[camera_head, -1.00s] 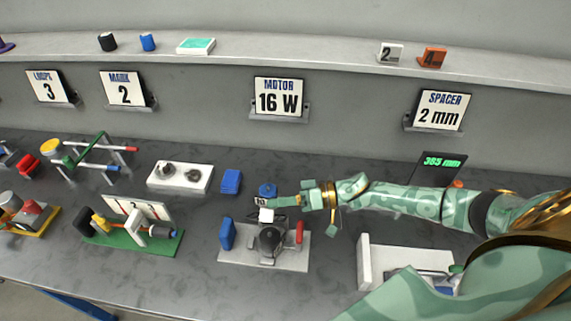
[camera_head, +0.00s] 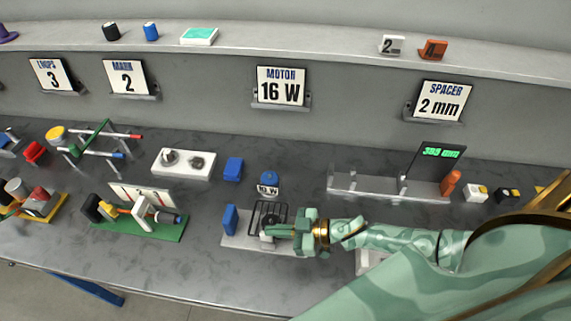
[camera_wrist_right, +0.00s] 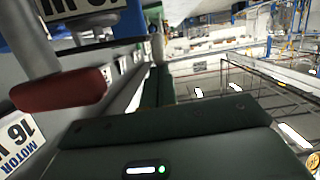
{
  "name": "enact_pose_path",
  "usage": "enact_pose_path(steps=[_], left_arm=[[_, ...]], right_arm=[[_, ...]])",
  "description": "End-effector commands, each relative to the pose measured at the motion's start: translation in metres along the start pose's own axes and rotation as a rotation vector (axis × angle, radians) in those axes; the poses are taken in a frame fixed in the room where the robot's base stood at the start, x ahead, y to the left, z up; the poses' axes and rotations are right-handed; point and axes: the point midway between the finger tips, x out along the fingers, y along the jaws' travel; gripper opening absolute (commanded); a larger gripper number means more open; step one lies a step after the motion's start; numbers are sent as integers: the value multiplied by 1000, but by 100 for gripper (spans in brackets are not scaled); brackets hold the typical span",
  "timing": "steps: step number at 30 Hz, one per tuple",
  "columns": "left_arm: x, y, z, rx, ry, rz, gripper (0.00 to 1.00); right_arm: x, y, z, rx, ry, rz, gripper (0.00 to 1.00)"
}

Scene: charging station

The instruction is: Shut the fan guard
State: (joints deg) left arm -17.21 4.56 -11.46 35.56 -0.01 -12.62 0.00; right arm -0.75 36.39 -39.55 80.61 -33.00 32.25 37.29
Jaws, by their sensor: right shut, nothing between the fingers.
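The fan unit sits on a light grey base plate (camera_head: 236,241) in the middle of the bench, with a blue block (camera_head: 230,219) at its left. A dark wire frame, apparently the fan guard (camera_head: 268,208), stands up over the unit; its exact tilt is hard to tell. My right gripper (camera_head: 272,231) is shut and empty, in front of the frame's lower part and over the unit. Whether it touches the guard cannot be told. Its green fingers show in the wrist view (camera_wrist_right: 160,72), beside a red part (camera_wrist_right: 62,90). My left gripper is out of view.
A blue-topped 10 W motor (camera_head: 268,182) and a blue block (camera_head: 233,169) stand behind the unit. A green-based rig (camera_head: 160,230) is to the left. A grey rail fixture (camera_head: 375,192) with a display is at the right. Bench in front of the unit is bare.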

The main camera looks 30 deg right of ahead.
Motion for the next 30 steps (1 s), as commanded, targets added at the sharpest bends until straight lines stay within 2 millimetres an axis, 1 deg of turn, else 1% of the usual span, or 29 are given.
enact_pose_path(steps=[3,9,23,26,29,30], left_arm=[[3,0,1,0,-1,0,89],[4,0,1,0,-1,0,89],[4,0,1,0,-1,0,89],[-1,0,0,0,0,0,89],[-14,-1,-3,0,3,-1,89],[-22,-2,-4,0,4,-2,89]], right_arm=[[1,-2,5,-71,0,19,0],[2,-4,8,-134,0,33,0],[2,-3,8,-144,0,35,0],[0,-2,3,-144,0,36,0],[-5,0,-10,-144,0,37,0],[-7,2,-18,-144,0,38,0]])
